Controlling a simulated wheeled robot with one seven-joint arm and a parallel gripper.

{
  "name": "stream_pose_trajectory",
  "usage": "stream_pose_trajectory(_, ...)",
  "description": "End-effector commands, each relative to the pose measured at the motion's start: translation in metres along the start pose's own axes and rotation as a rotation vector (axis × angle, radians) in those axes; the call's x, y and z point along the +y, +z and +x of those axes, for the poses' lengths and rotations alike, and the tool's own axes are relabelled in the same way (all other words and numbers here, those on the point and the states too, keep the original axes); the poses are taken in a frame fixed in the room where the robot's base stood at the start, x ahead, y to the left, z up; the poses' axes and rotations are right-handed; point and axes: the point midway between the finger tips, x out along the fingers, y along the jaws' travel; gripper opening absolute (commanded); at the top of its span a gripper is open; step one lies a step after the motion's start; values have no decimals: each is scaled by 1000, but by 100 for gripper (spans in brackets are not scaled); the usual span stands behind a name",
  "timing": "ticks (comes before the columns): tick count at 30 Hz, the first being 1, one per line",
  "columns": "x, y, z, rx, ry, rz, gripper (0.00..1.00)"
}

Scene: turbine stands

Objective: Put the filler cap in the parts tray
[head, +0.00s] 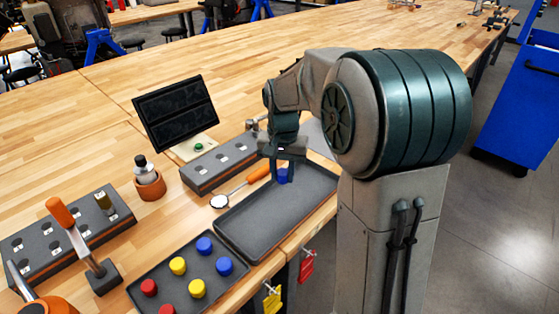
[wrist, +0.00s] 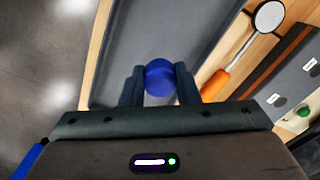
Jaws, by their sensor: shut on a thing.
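A blue filler cap (head: 283,176) is held between the fingers of my gripper (head: 282,163). In the wrist view the cap (wrist: 160,76) sits between the two dark fingers (wrist: 160,90), which are shut on it. The parts tray (head: 262,222) is a dark grey, shallow, empty tray near the table's front edge. The cap is over the far end of this tray; I cannot tell whether it touches the tray floor. The tray (wrist: 165,25) also lies behind the cap in the wrist view.
A second dark tray (head: 165,292) holds several red, yellow and blue caps. An inspection mirror (head: 220,201) with an orange handle lies along the parts tray's far side. Behind it are a grey holed block (head: 215,168) and a black panel (head: 175,112). An orange-handled tool stands left.

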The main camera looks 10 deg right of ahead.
Motion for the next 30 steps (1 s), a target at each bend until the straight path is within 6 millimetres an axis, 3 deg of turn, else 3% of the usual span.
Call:
stream_pose_trajectory(8,4,-2,23,-2,1,8,0)
stream_pose_trajectory(21,2,-1,77,-1,1,4,0)
stream_pose_trajectory(30,1,-1,82,0,0,3,0)
